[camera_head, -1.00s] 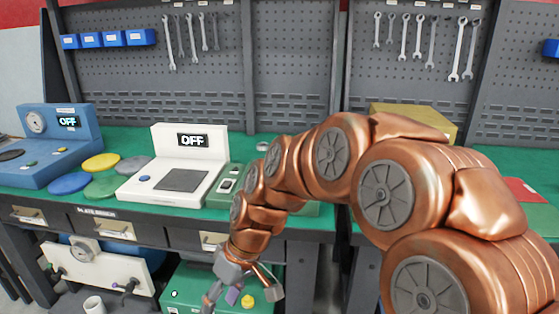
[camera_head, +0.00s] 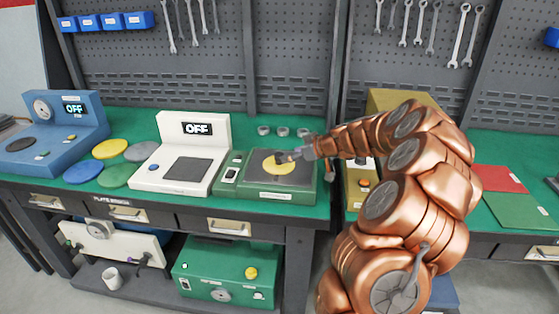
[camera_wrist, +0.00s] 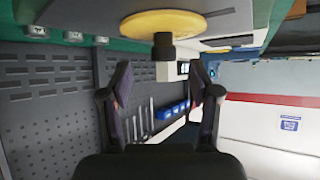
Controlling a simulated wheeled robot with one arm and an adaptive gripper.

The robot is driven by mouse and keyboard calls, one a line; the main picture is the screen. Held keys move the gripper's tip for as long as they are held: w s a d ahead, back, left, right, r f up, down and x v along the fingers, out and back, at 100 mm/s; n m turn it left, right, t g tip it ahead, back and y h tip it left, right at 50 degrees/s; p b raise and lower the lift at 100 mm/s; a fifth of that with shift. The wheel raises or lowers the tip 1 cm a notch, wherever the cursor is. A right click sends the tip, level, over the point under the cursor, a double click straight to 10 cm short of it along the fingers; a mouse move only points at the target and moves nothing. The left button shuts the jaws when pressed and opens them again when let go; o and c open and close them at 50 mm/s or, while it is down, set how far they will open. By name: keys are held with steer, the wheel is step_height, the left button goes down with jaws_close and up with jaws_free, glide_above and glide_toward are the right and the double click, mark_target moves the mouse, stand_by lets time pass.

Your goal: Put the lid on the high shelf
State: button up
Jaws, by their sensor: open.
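A yellow round lid (camera_head: 272,170) with a dark knob rests on the dark top plate of a green device (camera_head: 283,190) on the bench. My gripper (camera_head: 290,156) is right at the lid, reaching in from the right. In the wrist view, which is upside down, the lid (camera_wrist: 165,23) and its black knob (camera_wrist: 163,48) show at the top. My open gripper (camera_wrist: 160,85) has a finger to either side of the knob's line, with nothing between them. The knob appears just beyond the fingertips; I cannot tell whether they touch. I cannot make out which surface is the high shelf.
A white scale (camera_head: 187,165) stands left of the green device. Yellow (camera_head: 110,149), blue (camera_head: 80,172), green and grey discs lie farther left, by a blue device (camera_head: 45,145). Several small grey pieces (camera_head: 283,131) sit behind the lid.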

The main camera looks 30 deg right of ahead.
mark_target(279, 157)
steer(key=x, duration=0.1)
steer(key=p+x, duration=0.1)
steer(key=x, duration=0.3)
steer(key=shift+w+a+r+p, duration=0.1)
steer(key=shift+a+r+p, duration=0.1)
steer(key=shift+a+p, duration=0.15)
steer(key=shift+x, duration=0.85)
steer(key=shift+d, duration=0.1)
jaws_close()
